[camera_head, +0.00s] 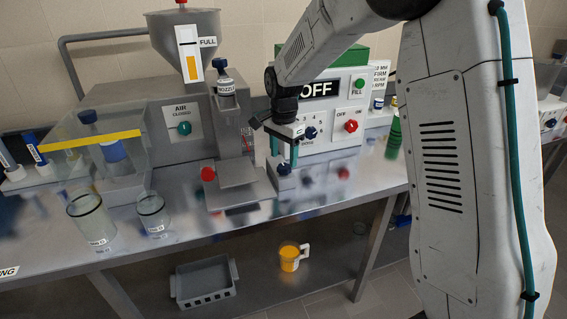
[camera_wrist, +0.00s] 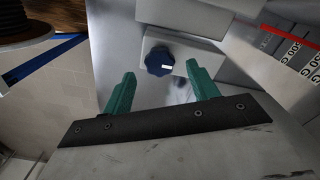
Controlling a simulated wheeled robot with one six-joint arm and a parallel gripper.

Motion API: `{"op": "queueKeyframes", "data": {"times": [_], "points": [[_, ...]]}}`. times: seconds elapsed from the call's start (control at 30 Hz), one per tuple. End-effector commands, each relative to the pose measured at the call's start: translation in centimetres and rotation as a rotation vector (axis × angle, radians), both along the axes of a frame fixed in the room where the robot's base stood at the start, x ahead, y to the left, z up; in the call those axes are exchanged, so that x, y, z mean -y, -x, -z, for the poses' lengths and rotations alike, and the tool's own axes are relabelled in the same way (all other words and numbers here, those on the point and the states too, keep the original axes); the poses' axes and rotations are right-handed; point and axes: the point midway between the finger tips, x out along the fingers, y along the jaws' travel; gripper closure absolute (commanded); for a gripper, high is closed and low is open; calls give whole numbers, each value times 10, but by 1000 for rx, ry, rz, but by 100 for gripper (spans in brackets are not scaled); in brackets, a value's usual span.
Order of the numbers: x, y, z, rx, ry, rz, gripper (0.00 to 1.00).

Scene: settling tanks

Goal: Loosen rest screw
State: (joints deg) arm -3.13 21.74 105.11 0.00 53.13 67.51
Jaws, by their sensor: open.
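A dark blue lobed knob (camera_wrist: 160,61) with a small pale mark sits on the face of a grey block (camera_wrist: 185,47) in the wrist view. It shows small in the head view (camera_head: 284,169), low on the bench by the machine. No label names it as the rest screw. My gripper (camera_wrist: 160,72) is open, with green fingers either side of the knob's near side. The fingers look empty and apart from the knob; the depth gap is hard to judge. In the head view my gripper (camera_head: 285,152) points down above the block. A red knob (camera_head: 208,173) is on the nozzle stand's base.
The filling machine with its hopper (camera_head: 187,40) and a box marked OFF (camera_head: 320,89) stand behind my gripper. Two glass beakers (camera_head: 91,220) (camera_head: 152,213) stand at the bench's front left.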

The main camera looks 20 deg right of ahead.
Motion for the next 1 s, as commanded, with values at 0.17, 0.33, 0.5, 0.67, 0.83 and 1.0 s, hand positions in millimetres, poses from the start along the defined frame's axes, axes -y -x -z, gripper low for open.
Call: {"op": "queueKeyframes", "data": {"times": [0.17, 0.33, 0.5, 0.67, 0.83, 1.0], "points": [[0, 1, 24, -2, 0, 0, 41], [0, 1, 33, -1, 0, -1, 41], [0, 1, 33, 0, 0, -1, 41], [0, 1, 33, 0, 0, -1, 69], [0, 1, 33, 0, 0, -1, 86], [0, 1, 33, 0, 0, -16, 86]]}}
